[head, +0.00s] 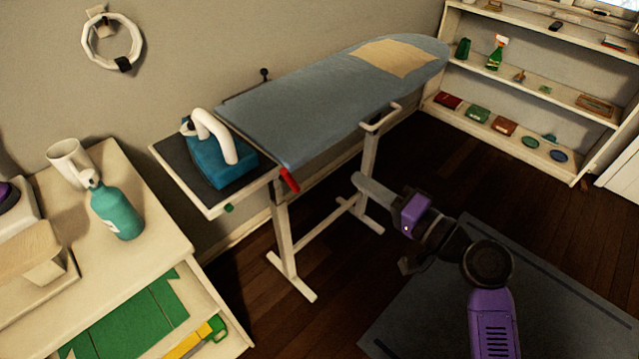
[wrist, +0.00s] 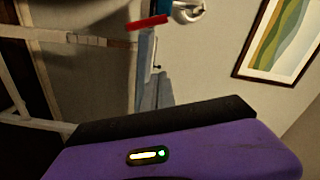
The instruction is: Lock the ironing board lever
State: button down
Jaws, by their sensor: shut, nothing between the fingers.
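The ironing board (head: 310,98) stands unfolded along the wall, with a blue cover. Its red lever (head: 289,180) sticks out under the near left corner, beside the iron tray, angled downward. The lever also shows at the top of the wrist view (wrist: 148,23), lying almost level in the picture. My gripper (head: 366,186) is in front of the board's legs, to the right of the lever and apart from it. It appears shut and empty. Its purple body fills the bottom of the wrist view; its fingertips are hidden there.
A teal iron (head: 220,162) with a white handle stands on the board's tray (head: 169,164). A dresser (head: 150,225) with a teal bottle (head: 117,212) and an open drawer is at the left. Shelves (head: 575,85) stand at the back right. A dark rug (head: 440,320) lies in front.

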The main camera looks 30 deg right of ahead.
aim_at(282, 174)
jog(key=shift+s+a+f+g+y, duration=0.1)
jog(key=shift+s+a+g+y, duration=0.1)
jog(key=shift+a, duration=0.15)
jog(key=shift+s+a+f+g+y, duration=0.1)
jog(key=shift+a+y, duration=0.1)
jog(key=shift+a, duration=0.1)
jog(key=shift+w, duration=0.1)
jog(key=w+a+f+p, duration=0.1)
jog(key=w+a+p, duration=0.1)
jog(key=w+a, duration=0.5)
jog(key=shift+w+a+f, duration=0.15)
jog(key=shift+w+f, duration=0.1)
jog(key=shift+w, duration=0.7)
jog(key=shift+s+a+n+b, duration=0.1)
jog(key=shift+a+n+b, duration=0.3)
jog(key=shift+n, duration=0.4)
jog(key=s+a+f+n+h+b, duration=0.1)
jog(key=a+f+n+b, duration=0.2)
jog(key=n+b, duration=0.8)
jog(key=shift+s+a+f+b, duration=0.3)
jog(key=shift+a+f, duration=0.1)
jog(key=shift+a, duration=0.5)
